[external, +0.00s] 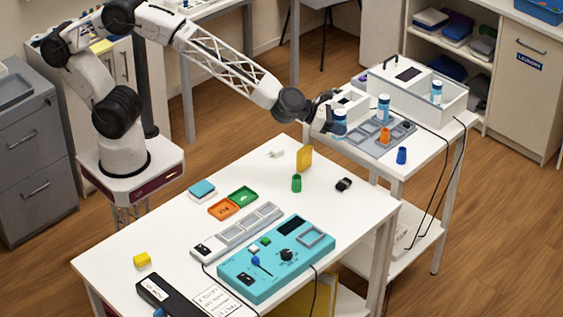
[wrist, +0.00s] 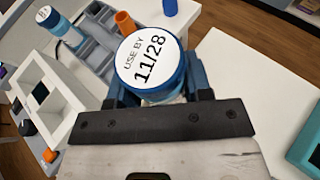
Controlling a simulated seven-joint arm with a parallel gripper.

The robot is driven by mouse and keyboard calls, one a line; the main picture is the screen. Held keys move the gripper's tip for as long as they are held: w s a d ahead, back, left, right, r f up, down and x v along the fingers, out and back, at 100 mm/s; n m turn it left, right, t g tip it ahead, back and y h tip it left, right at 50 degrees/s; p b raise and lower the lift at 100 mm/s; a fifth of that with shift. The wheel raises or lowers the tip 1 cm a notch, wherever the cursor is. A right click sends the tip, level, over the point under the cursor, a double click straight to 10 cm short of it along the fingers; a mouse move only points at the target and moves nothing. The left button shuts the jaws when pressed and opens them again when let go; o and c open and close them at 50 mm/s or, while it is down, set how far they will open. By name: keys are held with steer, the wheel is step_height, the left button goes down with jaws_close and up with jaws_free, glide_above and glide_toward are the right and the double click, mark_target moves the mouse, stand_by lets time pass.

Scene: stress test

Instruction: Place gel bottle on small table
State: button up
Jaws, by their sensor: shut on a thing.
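My gripper (external: 332,120) is shut on a bottle with a blue cap (external: 340,119), at the near-left edge of the small white table (external: 424,150). In the wrist view the bottle's lid (wrist: 150,58) faces the camera and reads "USE BY 11/28". The blue fingers stand on either side of it, and its lower part is hidden. I cannot tell whether the bottle touches anything below, or whether it is the gel bottle. Two similar bottles stand on the small table: one in the grey tray (external: 383,106), one in the white bin (external: 437,91).
The grey compartment tray (external: 391,148) also holds an orange cup (external: 385,134). A blue cup (external: 402,155) stands at the table's front. A white box (external: 350,101) is close beside my gripper. The large white table (external: 130,237) lies nearer, with a floor gap between.

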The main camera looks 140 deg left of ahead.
steer(key=s+a+r, duration=0.3)
steer(key=a, duration=0.5)
steer(key=s+a+r, duration=0.3)
steer(key=a+r, duration=0.1)
steer(key=a, duration=0.4)
steer(key=shift+a+m+t, duration=0.3)
steer(key=shift+a, duration=0.05)
steer(key=shift+d+h, duration=0.1)
steer(key=shift+h, duration=0.2)
steer(key=w+d+m+t+h, duration=0.15)
steer(key=w+d, duration=0.45)
steer(key=d, duration=0.7)
steer(key=w+d+m+t+h, duration=0.1)
steer(key=w+d+m+h, duration=0.15)
steer(key=w+d, duration=0.75)
steer(key=w+d+m+t+h, duration=0.1)
steer(key=w+d+m+h, duration=0.15)
steer(key=d, duration=1.35)
steer(key=w+d+m+h, duration=0.1)
steer(key=w+d+h, duration=0.1)
steer(key=d, duration=1.5)
steer(key=shift+m, duration=0.25)
